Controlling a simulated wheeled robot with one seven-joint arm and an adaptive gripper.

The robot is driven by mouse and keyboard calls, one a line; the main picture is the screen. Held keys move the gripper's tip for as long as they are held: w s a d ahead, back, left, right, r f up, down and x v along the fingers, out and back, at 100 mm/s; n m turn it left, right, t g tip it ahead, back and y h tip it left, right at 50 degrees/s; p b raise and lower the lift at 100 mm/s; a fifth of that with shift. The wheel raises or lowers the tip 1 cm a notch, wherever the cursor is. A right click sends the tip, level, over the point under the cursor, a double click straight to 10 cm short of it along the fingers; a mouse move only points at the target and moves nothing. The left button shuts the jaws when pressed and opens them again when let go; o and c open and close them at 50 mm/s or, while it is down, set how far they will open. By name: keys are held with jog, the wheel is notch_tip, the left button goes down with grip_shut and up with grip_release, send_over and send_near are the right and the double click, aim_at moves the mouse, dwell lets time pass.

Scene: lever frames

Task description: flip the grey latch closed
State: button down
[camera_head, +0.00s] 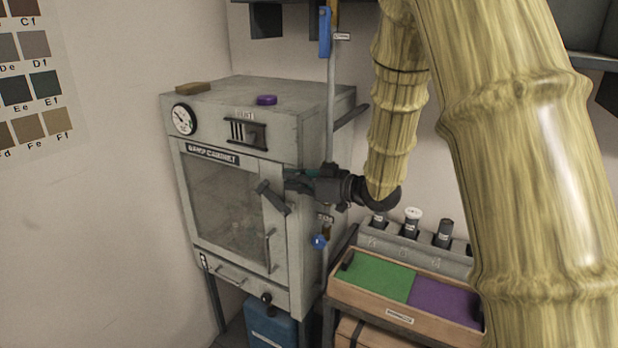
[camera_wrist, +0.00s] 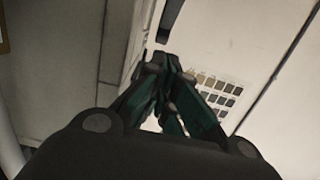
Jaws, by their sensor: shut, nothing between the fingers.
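The grey latch (camera_head: 272,197) is a dark grey lever on the right edge of the grey cabinet's (camera_head: 306,250) front. It slants from upper left to lower right. My gripper (camera_head: 290,180) is just right of the latch in the head view, its fingers pointing left. Whether it touches the latch cannot be told. In the wrist view my gripper's (camera_wrist: 165,66) green fingers meet at the tips with nothing between them. The latch cannot be made out clearly there. The cabinet's glass door (camera_head: 225,205) appears to lie flush with the front.
A vertical grey pipe (camera_head: 331,90) with blue handles runs close behind my gripper. A wooden tray with green (camera_head: 368,277) and purple (camera_head: 440,308) panels is at lower right. A purple block (camera_head: 266,100) and a brown block (camera_head: 193,88) lie on the cabinet top.

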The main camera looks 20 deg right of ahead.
aim_at(266, 189)
jog(key=shift+w+a+f+p, duration=0.25)
jog(key=shift+w+a+f, duration=0.1)
jog(key=shift+w+a, duration=0.2)
jog(key=shift+w+a+f+p, duration=0.25)
jog(key=shift+w+a+f, duration=0.15)
jog(key=shift+w, duration=0.25)
jog(key=shift+w+a+f+p, duration=0.2)
jog(key=shift+w+a+f, duration=0.1)
jog(key=shift+f, duration=0.2)
jog(key=shift+w+a+f+p, duration=0.2)
jog(key=shift+w+f, duration=0.1)
jog(key=shift+f, duration=0.15)
jog(key=shift+d, duration=0.1)
jog(key=shift+w+a+f, duration=0.15)
jog(key=shift+w+a, duration=0.15)
jog(key=shift+w, duration=0.05)
jog(key=shift+w+a+f+b, duration=0.7)
jog(key=shift+w+a+b, duration=0.05)
jog(key=shift+w+b, duration=0.25)
